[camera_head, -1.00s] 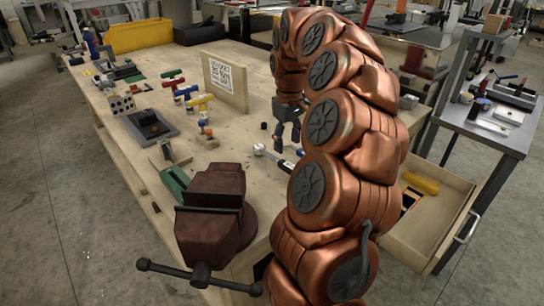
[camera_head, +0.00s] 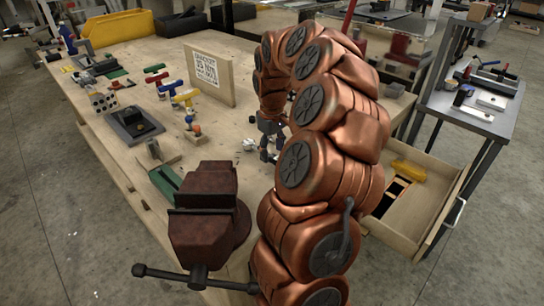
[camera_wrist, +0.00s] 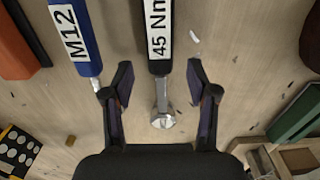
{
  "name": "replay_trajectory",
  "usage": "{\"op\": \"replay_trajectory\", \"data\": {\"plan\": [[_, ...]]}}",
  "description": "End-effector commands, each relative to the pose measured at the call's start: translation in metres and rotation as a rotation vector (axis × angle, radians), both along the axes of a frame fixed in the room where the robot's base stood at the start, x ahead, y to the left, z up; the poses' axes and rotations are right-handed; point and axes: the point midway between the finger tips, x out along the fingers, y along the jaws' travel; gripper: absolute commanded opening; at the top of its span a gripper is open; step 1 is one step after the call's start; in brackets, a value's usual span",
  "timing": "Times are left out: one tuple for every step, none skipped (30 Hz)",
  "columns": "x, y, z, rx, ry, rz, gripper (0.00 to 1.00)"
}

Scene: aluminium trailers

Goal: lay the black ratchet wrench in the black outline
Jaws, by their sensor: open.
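The wrench with a black handle (camera_wrist: 159,40) carries a white "45 Nm" label and has a round chrome head. It lies on the wooden bench in the wrist view, its handle running out at the top edge. My gripper (camera_wrist: 159,72) is open, one finger on each side of this wrench, with nothing held. My gripper is partly visible in the head view (camera_head: 270,138), low over the bench; my arm covers most of the wrenches there. The open drawer (camera_head: 440,200) holds a dark shape with pale marks, half hidden by my arm; I cannot tell if it is the outline.
A blue-handled wrench (camera_wrist: 78,38) marked "M12" lies close left of the black one. A brown-red vise (camera_head: 205,215) stands at the bench's front. A lettered board (camera_head: 208,70) stands upright behind my gripper. A yellow object (camera_head: 408,170) is in the drawer.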

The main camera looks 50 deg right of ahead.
Motion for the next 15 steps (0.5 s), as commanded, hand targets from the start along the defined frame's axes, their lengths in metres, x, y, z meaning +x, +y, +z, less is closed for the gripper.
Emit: {"op": "replay_trajectory", "data": {"plan": [[-0.0009, 0.0008, -0.0054, 0.003, 0.003, 0.0, 0.58], [-0.0008, 0.001, -0.0081, 0.003, 0.003, 0.0, 0.58], [-0.0004, 0.0011, -0.0106, 0.003, 0.002, 0.0, 0.58], [-0.0002, 0.0012, -0.0119, 0.003, 0.001, 0.0, 0.58], [0.0, 0.0011, -0.0125, 0.002, 0.0, 0.0, 0.58], [0.0002, 0.0011, -0.0128, 0.002, -0.001, 0.001, 0.58], [0.0003, 0.0011, -0.0127, 0.001, -0.001, 0.001, 0.58], [0.0003, 0.001, -0.0125, 0.001, -0.001, 0.001, 0.58], [0.0004, 0.0011, -0.0124, 0.001, -0.001, 0.001, 0.58], [0.0004, 0.0011, -0.0123, 0.001, -0.001, 0.001, 0.58], [0.0004, 0.0011, -0.0123, 0.001, -0.001, 0.001, 0.55], [0.0004, 0.0012, -0.0122, 0.001, -0.001, 0.001, 0.51], [0.0004, 0.0012, -0.0122, 0.001, -0.001, 0.001, 0.48], [0.0005, 0.0012, -0.0121, 0.001, -0.001, 0.001, 0.45], [0.0005, 0.0012, -0.0121, 0.001, -0.001, 0.001, 0.41]]}}
